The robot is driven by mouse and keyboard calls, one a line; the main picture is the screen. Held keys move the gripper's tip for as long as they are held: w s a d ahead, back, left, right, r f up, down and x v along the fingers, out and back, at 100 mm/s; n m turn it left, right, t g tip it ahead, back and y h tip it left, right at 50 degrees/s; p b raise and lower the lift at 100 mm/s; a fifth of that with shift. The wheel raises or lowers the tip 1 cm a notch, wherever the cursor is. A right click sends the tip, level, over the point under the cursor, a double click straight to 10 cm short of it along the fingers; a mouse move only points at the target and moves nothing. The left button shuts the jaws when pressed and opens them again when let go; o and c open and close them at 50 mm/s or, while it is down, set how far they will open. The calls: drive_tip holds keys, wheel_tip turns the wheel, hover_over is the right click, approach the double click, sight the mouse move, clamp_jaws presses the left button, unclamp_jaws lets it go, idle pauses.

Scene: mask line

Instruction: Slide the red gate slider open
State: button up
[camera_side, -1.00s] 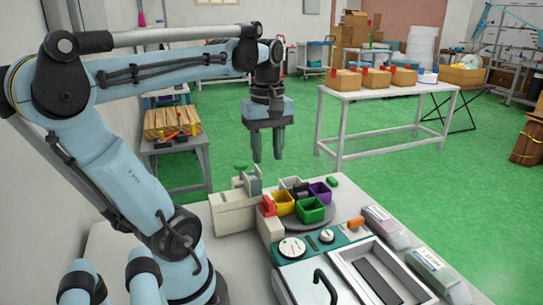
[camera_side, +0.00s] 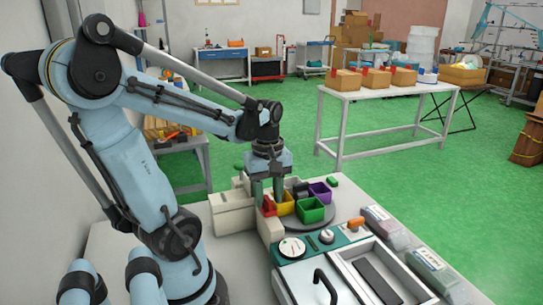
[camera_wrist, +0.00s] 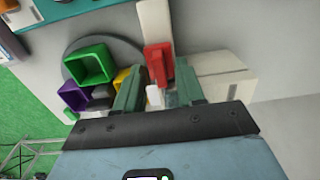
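The red gate slider (camera_side: 268,207) sits at the left edge of the round turntable, beside the cream housing. In the wrist view the red slider (camera_wrist: 157,63) shows between and just beyond my fingertips. My gripper (camera_side: 267,197) is low over the slider, pointing down, with its two green fingers apart. In the wrist view the gripper (camera_wrist: 158,82) is open, with a gap between the fingers. A small white part (camera_wrist: 153,97) shows in that gap. Whether a finger touches the slider I cannot tell.
The turntable (camera_side: 323,226) carries a green bin (camera_side: 311,210), a yellow bin (camera_side: 286,207), a purple bin (camera_side: 320,192) and a dark bin (camera_side: 299,189). The cream housing (camera_side: 232,213) stands close on the left. A control panel with dials (camera_side: 292,248) is in front.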

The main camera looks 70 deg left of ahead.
drive_tip(key=shift+f, duration=0.15)
clamp_jaws()
idle(0.4)
drive_tip(key=shift+d, duration=2.6)
unclamp_jaws()
